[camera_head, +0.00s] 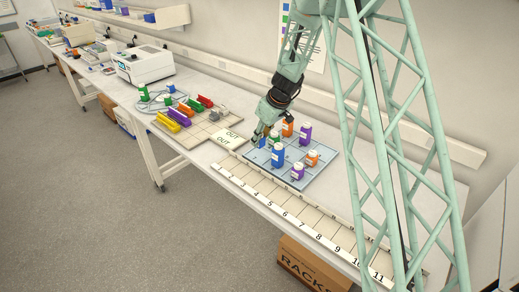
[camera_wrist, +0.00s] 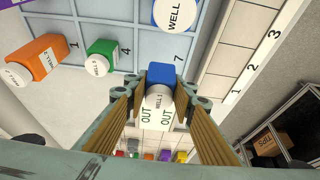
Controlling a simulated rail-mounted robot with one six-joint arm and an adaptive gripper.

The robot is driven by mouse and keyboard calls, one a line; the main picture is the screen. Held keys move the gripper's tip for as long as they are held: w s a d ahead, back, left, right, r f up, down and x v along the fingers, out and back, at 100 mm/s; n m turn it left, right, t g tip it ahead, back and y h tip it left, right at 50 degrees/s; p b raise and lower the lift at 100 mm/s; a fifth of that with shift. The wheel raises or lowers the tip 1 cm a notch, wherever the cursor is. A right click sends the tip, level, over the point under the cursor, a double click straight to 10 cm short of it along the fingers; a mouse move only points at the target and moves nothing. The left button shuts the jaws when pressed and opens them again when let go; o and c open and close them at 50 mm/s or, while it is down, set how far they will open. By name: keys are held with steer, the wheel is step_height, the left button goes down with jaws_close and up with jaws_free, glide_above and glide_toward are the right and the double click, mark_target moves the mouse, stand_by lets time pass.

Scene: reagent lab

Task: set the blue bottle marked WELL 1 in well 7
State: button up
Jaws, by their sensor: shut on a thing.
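My gripper (camera_wrist: 158,95) is shut on a small blue bottle (camera_wrist: 161,74) with a white cap. The cap lettering is small and seems to read WELL 1. The bottle is at the edge of the blue-grey well tray (camera_wrist: 128,42), close to the number 7; I cannot tell whether its base touches the tray. In the head view my gripper (camera_head: 258,136) is at the left edge of the tray (camera_head: 321,176) and largely hides the bottle. A larger blue bottle (camera_head: 278,156) stands in the tray, and its white cap (camera_wrist: 176,14) shows beside the 7.
A green bottle (camera_wrist: 101,57) and an orange bottle (camera_wrist: 38,58) stand by 4 and 1. Purple (camera_head: 297,172) and orange (camera_head: 312,158) bottles stand elsewhere in the tray. An OUT card (camera_head: 227,139) lies left of the tray. A numbered strip (camera_head: 290,215) runs along the front.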

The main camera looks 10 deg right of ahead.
mark_target(260, 147)
steer(key=shift+f, duration=0.6)
steer(key=shift+f, duration=1.9)
steer(key=shift+f+b, duration=0.15)
steer(key=shift+b, duration=0.25)
steer(key=o, duration=0.8)
steer(key=shift+o, duration=0.2)
steer(key=shift+r+p, duration=0.2)
steer(key=shift+p, duration=0.1)
